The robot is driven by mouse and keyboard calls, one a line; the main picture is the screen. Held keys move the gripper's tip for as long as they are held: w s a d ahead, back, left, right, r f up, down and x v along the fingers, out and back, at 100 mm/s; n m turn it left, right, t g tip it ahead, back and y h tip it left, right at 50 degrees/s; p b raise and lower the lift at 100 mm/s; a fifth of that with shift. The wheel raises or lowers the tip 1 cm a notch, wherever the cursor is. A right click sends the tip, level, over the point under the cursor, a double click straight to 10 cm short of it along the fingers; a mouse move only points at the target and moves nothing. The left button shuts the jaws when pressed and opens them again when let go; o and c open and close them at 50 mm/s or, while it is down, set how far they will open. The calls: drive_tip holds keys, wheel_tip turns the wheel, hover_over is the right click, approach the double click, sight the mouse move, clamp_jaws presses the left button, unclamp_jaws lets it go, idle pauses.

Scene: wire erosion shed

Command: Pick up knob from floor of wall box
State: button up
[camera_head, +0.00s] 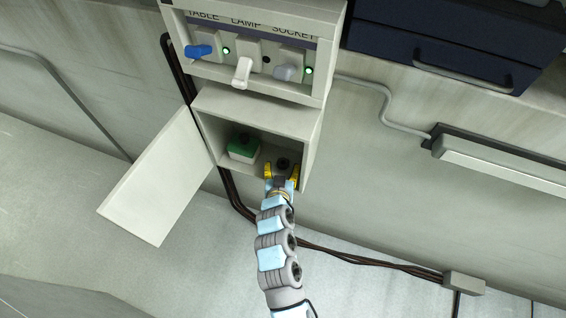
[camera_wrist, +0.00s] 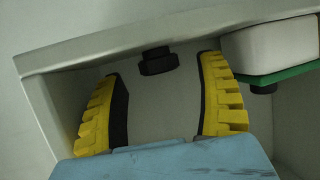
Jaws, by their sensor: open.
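The black knob (camera_head: 284,163) sits on the floor of the open wall box (camera_head: 311,150), in its right part. In the wrist view, the knob (camera_wrist: 158,62) lies between my fingertips, with a gap on each side. My gripper (camera_head: 281,171) reaches into the box from the front, its yellow fingers spread around the knob. In the wrist view, my gripper (camera_wrist: 160,68) is open and empty, and the picture looks upside down, with the box floor edge (camera_wrist: 100,45) at the top. The blue-grey gripper body hides the lower middle of that view.
A white and green block (camera_head: 243,149) with a black top piece stands left of the knob inside the box. The box door (camera_head: 158,178) hangs open at the left. A switch panel (camera_head: 250,50) with blue, white and grey levers is above. Dark cables run below.

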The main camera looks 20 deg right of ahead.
sight(283, 164)
drive_tip(key=shift+x, duration=1.25)
drive_tip(key=c, duration=1.2)
